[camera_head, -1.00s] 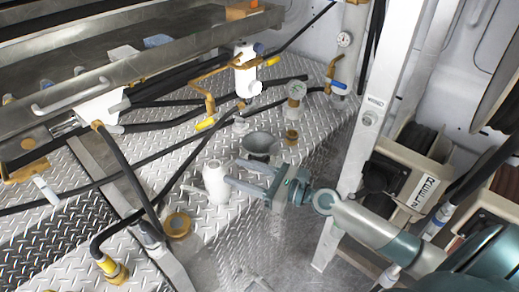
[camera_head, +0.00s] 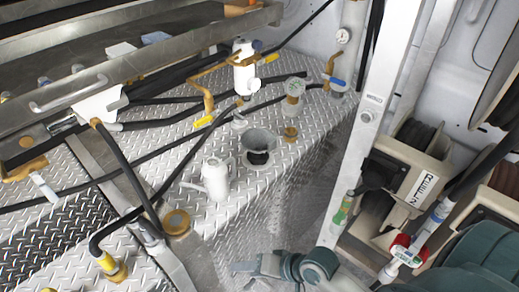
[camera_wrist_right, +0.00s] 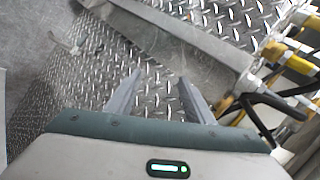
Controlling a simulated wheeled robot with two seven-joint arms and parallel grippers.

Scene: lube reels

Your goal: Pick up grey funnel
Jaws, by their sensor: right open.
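The grey funnel (camera_head: 258,142) stands on the diamond-plate deck in the head view, its wide mouth up, just right of a white can with a spout (camera_head: 215,178). My right gripper (camera_head: 240,267) is low in the head view, well in front of the funnel and apart from it. In the right wrist view its two fingers (camera_wrist_right: 155,97) are spread with bare diamond plate between them. The funnel does not show in the right wrist view. My left gripper is in neither view.
A brass fitting (camera_head: 290,134) and a clear-bodied gauge unit (camera_head: 294,88) stand right of and behind the funnel. Black hoses (camera_head: 160,150) cross the deck on the left. A metal post (camera_head: 365,120) and a hose reel (camera_head: 415,160) stand on the right.

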